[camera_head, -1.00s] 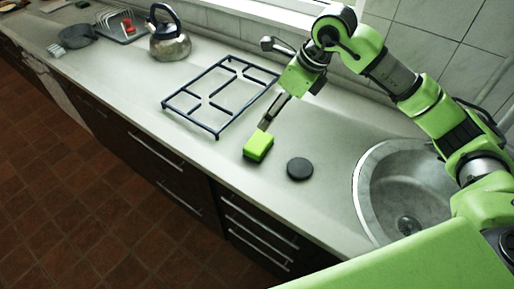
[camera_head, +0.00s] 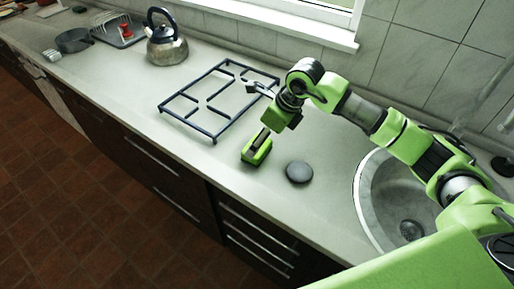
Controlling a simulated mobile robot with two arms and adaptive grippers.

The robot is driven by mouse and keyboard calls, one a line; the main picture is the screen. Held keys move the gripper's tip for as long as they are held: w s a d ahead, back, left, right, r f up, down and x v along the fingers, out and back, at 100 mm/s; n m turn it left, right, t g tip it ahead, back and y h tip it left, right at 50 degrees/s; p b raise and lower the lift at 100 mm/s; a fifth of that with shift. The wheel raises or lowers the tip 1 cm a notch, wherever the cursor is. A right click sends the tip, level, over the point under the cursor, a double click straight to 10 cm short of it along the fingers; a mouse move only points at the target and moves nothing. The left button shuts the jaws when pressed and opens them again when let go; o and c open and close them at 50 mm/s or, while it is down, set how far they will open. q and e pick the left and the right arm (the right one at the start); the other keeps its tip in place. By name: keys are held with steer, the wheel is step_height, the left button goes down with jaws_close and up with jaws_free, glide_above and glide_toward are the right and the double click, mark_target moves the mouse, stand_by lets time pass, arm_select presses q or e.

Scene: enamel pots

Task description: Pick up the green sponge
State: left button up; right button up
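The green sponge (camera_head: 249,159) lies on the grey worktop (camera_head: 310,215), in front of the dark metal rack and left of a round dark disc. My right arm comes in from the right, and its gripper (camera_head: 261,145) is down at the sponge, with dark fingers over its top and far side. The sponge seems to be still resting on the worktop. The fingertips are small and partly merge with the sponge, so I cannot tell whether they are closed on it. My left gripper is not in view.
A dark metal rack (camera_head: 214,133) lies behind the sponge. The dark disc (camera_head: 299,172) is close on the right, and the sink (camera_head: 365,195) is further right. A kettle (camera_head: 166,48), a dark pan (camera_head: 73,41) and a dish rack (camera_head: 118,36) stand far left. The worktop's front is clear.

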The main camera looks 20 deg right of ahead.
steer(key=p+x, duration=0.2)
steer(key=x, duration=0.2)
steer(key=shift+s+a+f, duration=0.15)
steer(key=shift+f, duration=0.35)
steer(key=c, duration=0.9)
steer(key=shift+r, duration=0.1)
